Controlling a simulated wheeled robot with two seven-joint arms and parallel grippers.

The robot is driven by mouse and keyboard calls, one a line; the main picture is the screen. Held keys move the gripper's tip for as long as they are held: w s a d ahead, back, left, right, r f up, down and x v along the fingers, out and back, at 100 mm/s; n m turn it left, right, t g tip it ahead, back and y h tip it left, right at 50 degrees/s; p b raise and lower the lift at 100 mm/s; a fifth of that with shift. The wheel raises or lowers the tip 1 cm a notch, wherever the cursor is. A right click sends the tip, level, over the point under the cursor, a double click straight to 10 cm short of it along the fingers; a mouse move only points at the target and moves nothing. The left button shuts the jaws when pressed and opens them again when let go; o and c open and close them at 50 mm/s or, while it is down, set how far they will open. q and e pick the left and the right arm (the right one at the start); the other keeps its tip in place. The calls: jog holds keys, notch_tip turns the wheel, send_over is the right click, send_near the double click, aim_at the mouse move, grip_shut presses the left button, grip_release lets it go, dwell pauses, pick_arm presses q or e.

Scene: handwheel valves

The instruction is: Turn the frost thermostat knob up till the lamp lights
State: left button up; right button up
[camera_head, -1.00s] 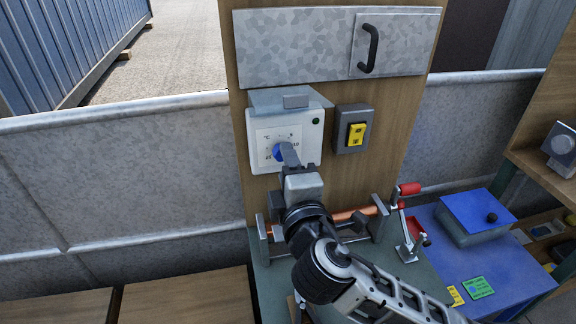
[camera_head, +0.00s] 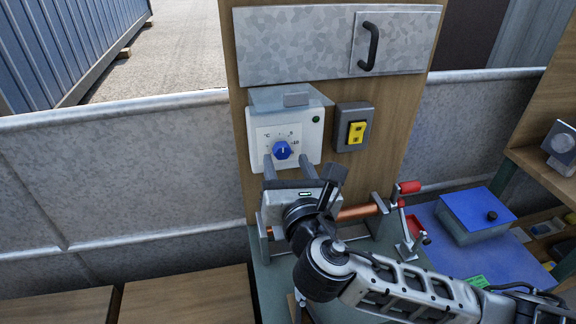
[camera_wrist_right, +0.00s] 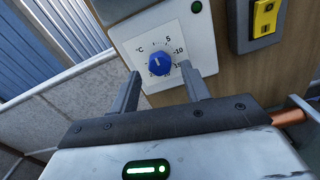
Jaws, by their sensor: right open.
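The blue thermostat knob (camera_head: 282,150) sits on a white thermostat box (camera_head: 312,146) fixed to a wooden board. In the right wrist view the knob (camera_wrist_right: 159,63) has a white pointer mark, with a printed °C scale around it. A small dark green lamp (camera_head: 316,119) at the box's upper right looks unlit. My right gripper (camera_head: 287,164) is open just below and in front of the knob. In the right wrist view its two fingers (camera_wrist_right: 160,85) stand apart on either side below the knob, not touching it. My left gripper is not in view.
A grey switch box with a yellow rocker (camera_head: 356,133) is right of the thermostat. A copper pipe (camera_head: 358,212) and red-handled clamp (camera_head: 409,188) are close to my right wrist. A blue box (camera_head: 470,213) stands at the right. A metal hood overhangs the thermostat.

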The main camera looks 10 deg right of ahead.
jog(key=shift+w, duration=1)
jog(key=c, duration=0.9)
jog(key=m+b, duration=0.1)
jog(key=m, duration=0.4)
jog(key=shift+f, duration=0.2)
jog(key=o, duration=1)
jog(key=shift+r, duration=0.2)
jog(key=shift+c, duration=0.2)
